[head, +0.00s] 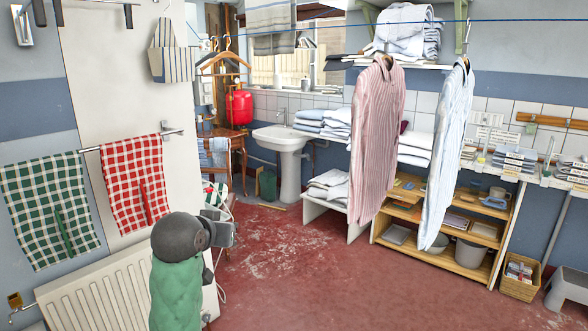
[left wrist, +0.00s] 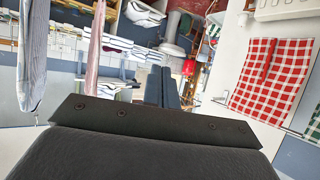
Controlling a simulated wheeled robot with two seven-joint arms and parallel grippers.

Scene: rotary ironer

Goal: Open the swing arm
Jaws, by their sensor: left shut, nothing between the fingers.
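A thin metal rail (head: 90,149) runs along the left wall and ends at a bracket (head: 172,131) on the white panel. I cannot tell for sure whether this rail is the swing arm. A green checked cloth (head: 45,205) and a red checked cloth (head: 134,183) hang from it. The red cloth also shows at the right of the left wrist view (left wrist: 268,80). My left gripper (head: 229,234) is to the right of and below the red cloth, apart from it. In the left wrist view its fingers (left wrist: 161,85) are together and empty. My right gripper is out of view.
A white radiator (head: 110,290) stands below the cloths, close to my left arm. A white sink (head: 285,150) is at the back. Hanging shirts (head: 376,140) and a wooden shelf unit (head: 450,225) stand to the right. The red floor (head: 320,260) between is clear.

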